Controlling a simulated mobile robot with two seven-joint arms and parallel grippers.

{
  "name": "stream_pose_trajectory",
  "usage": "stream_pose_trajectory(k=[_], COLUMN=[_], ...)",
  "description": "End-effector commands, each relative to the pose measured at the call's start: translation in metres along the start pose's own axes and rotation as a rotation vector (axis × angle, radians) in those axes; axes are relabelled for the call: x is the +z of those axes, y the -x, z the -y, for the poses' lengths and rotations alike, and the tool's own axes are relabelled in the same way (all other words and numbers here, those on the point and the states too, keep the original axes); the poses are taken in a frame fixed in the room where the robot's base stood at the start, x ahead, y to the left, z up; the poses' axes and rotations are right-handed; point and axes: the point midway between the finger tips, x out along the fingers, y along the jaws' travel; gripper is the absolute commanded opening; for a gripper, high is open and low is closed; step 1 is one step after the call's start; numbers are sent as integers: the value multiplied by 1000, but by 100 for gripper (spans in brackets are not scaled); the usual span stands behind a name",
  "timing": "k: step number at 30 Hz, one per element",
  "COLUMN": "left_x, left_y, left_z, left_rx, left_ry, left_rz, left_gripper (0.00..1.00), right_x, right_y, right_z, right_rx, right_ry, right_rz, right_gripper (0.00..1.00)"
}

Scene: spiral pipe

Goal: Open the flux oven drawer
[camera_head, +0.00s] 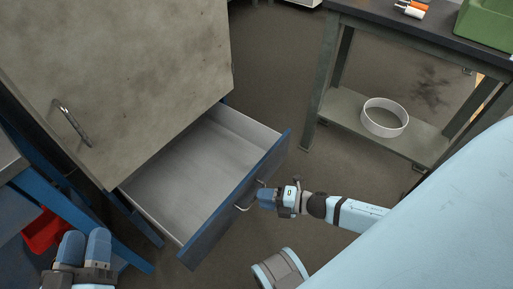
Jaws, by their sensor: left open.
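The flux oven (120,75) is a large beige-grey box at the upper left with a metal handle (72,122) on its face. Its drawer (195,165) is pulled well out below it, with a grey, empty interior and a blue front panel (215,225). The drawer handle (242,208) is a thin metal bar on that panel. My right gripper (264,197) is on the middle of this handle and appears shut on it, its fingers hiding part of the bar. My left gripper (85,246) is open and empty at the bottom left, apart from the drawer.
A red bin (42,232) is at the left by blue frame legs. Floor (265,75) is clear between oven and bench.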

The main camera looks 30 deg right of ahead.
Motion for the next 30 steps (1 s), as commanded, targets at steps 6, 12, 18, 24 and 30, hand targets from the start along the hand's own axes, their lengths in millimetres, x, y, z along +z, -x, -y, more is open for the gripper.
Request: stream_pose_trajectory(k=[6,12,18,24,30], left_x=[-20,-26,-19,-17,-17], left_y=[1,2,2,3,3], left_z=[-3,-4,1,1,1], left_rx=[-4,-12,-28,-30,-30], left_ry=[-2,-8,-13,-14,-14], left_rz=[-65,-84,-46,-40,-40], left_gripper=[43,43,43,43,43], right_x=[-1,-1,0,0,0], right_y=[54,90,105,107,106], right_z=[-2,-1,0,0,0], right_rx=[-4,-3,-1,0,0], right_ry=[-3,-2,0,0,0], right_rz=[1,1,0,0,0], right_gripper=[35,35,35,35,35])
